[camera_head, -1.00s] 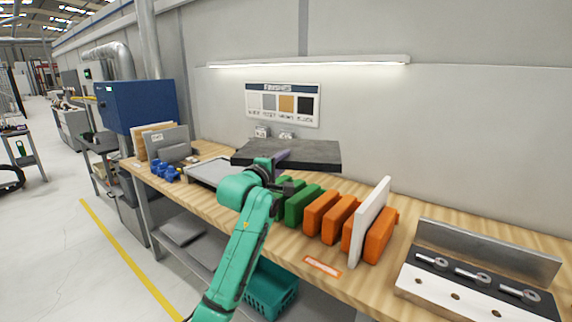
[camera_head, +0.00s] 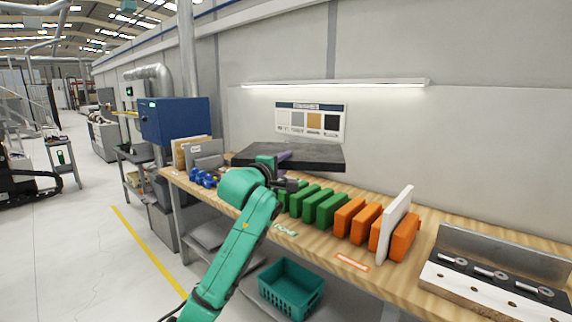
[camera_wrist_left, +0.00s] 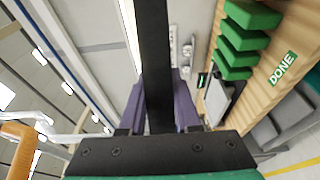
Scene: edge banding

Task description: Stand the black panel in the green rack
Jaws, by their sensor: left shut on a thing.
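The black panel (camera_head: 310,156) is held flat and level above the back of the bench in the head view. My left gripper (camera_head: 284,158) is shut on its near edge. In the left wrist view the black panel (camera_wrist_left: 155,50) is a dark strip seen edge-on between the purple fingers of my left gripper (camera_wrist_left: 156,100). The green rack (camera_head: 325,206) is a row of upright green blocks with gaps, below and in front of the panel. My arm hides its left end. The blocks also show in the left wrist view (camera_wrist_left: 240,40), beside a DONE label. My right gripper is not in view.
An orange rack (camera_head: 365,222) stands right of the green one, with a white panel (camera_head: 396,222) upright in it. A metal fixture (camera_head: 490,275) is at the far right. Blue items (camera_head: 203,178) lie at left. A green crate (camera_head: 291,287) sits below the bench.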

